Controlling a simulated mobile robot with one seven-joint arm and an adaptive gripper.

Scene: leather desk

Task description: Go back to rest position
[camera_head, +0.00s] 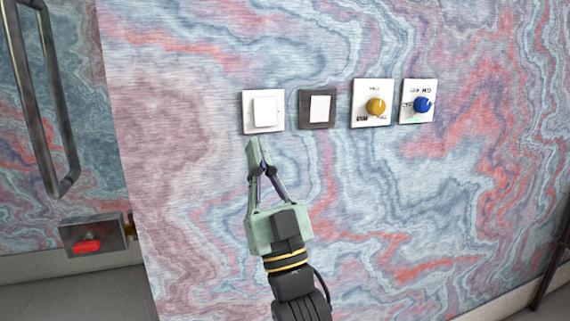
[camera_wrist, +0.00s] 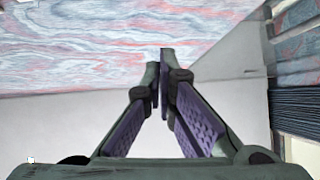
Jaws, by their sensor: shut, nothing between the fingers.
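My gripper (camera_head: 257,150) is shut and empty in the head view, its fingertips just below a white rocker switch (camera_head: 267,111) on a marbled wall panel. Whether the tips touch the panel cannot be told. In the wrist view the two fingers (camera_wrist: 160,60) come together at their tips with nothing between them. My arm comes up from the bottom of the head view.
Right of the white switch are a grey-framed switch (camera_head: 318,108), a yellow knob (camera_head: 376,106) and a blue knob (camera_head: 423,104). At left are a metal handle (camera_head: 42,120) and a box with a red switch (camera_head: 88,246). The panel right of my gripper is bare.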

